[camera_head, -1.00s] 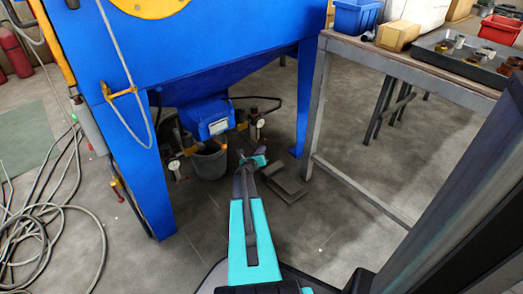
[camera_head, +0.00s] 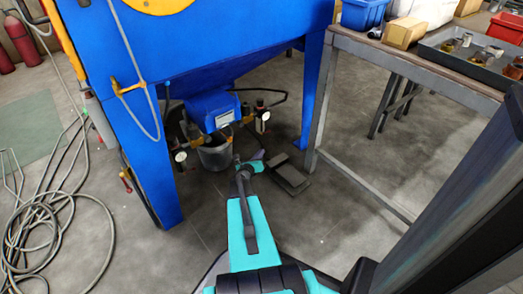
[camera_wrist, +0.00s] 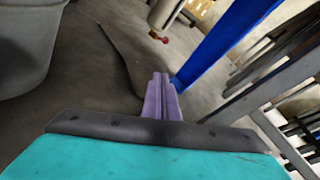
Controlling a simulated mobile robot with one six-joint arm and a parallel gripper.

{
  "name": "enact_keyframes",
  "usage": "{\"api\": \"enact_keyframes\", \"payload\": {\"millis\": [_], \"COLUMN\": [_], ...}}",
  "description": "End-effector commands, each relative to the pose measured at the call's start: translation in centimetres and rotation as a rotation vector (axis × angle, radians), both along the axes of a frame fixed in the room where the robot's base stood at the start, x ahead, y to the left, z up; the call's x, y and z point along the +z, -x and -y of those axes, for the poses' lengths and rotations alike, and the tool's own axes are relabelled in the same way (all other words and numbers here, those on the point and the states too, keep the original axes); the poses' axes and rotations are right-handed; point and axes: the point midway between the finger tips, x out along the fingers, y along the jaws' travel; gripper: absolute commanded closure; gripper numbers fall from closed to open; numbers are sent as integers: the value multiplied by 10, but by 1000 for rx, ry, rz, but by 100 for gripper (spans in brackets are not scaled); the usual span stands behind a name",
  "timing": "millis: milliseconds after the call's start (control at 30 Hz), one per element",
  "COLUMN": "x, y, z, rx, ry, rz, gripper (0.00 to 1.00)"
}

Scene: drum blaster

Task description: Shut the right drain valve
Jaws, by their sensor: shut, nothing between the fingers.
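Under the blue cabinet (camera_head: 230,40), a blue box (camera_head: 212,112) has pipes and a round gauge on each side. The right-hand pipe and valve fittings (camera_head: 262,104) show small and dark beside the right gauge (camera_head: 264,116); I cannot tell the handle's position. My gripper (camera_head: 258,154) is low in front of them, in front of and to the right of the grey bucket (camera_head: 214,157), apart from the fittings. In the wrist view its purple fingers (camera_wrist: 160,78) are shut and empty. Beyond them hangs a pale cylinder with a red-tipped fitting (camera_wrist: 163,38); I cannot tell whether it is the valve.
The bucket fills the wrist view's upper left (camera_wrist: 28,45). Blue cabinet legs (camera_head: 310,95) flank the fittings. A flat dark pedal (camera_head: 290,178) lies right of my gripper. A metal workbench (camera_head: 400,64) stands at right. Coiled hoses (camera_head: 50,235) lie at left.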

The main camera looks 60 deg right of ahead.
Motion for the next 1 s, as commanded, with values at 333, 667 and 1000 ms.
{"api": "enact_keyframes", "payload": {"millis": [333,667,1000], "x": [0,6,23], "y": [0,-12,-67], "z": [-5,-16,-78], "rx": [0,44,280], "ry": [1,-8,-42], "rz": [0,-35,-236], "gripper": [100,100,100]}}
